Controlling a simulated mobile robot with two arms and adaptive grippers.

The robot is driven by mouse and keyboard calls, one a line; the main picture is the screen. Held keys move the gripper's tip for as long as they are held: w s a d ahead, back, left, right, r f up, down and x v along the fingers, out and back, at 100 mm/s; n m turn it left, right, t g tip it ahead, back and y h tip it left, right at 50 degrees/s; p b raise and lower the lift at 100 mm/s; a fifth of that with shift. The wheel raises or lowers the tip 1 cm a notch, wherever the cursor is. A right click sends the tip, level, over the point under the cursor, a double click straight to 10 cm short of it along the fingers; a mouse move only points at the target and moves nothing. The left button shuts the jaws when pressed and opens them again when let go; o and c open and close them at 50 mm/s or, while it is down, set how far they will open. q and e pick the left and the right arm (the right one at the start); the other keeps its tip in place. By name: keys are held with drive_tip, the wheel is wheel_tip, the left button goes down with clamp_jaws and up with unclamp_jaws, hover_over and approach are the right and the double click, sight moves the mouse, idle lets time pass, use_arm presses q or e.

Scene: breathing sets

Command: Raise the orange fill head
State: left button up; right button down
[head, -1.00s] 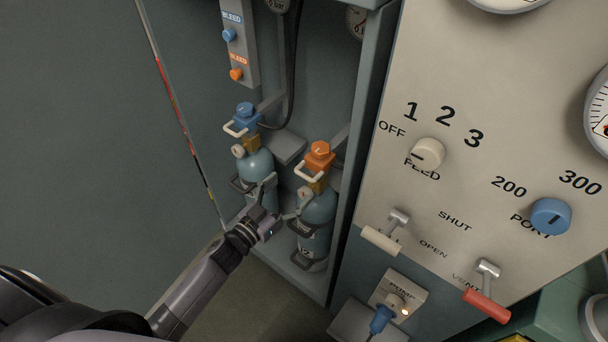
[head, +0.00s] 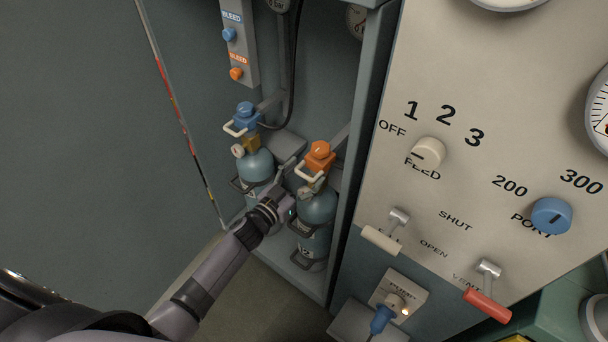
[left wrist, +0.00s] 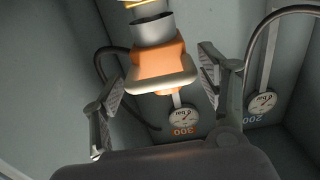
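The orange fill head (head: 319,152) with its pale loop handle (head: 309,172) sits on top of the right-hand teal cylinder (head: 318,208). In the left wrist view the orange fill head (left wrist: 157,62) is ahead of the palm, with its pale handle (left wrist: 160,84) nearest me. My left gripper (head: 303,176) is just below and in front of that handle. In the left wrist view my left gripper (left wrist: 163,84) is open, one finger on each side of the head, with gaps on both sides. My right gripper is not in view.
A blue fill head (head: 246,115) on another cylinder (head: 256,164) stands close on the left. The cabinet's side wall (head: 362,150) is close on the right, beside a control panel (head: 470,80). Blue and orange bleed knobs (head: 236,74) are above. Gauges (left wrist: 182,120) show beyond the head.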

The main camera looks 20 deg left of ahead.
use_arm(q)
drive_tip(key=c, duration=1.3)
wheel_tip(320, 180, up, 14)
drive_tip(key=p, duration=1.2)
drive_tip(key=shift+w+f+p, duration=0.1)
drive_tip(key=shift+p, duration=0.25)
drive_tip(key=shift+c, duration=0.2)
drive_tip(key=shift+w, duration=0.1)
drive_tip(key=o, duration=1.7)
drive_tip(key=shift+s, duration=0.2)
drive_tip(key=shift+f, duration=0.15)
drive_tip(key=shift+s, duration=0.1)
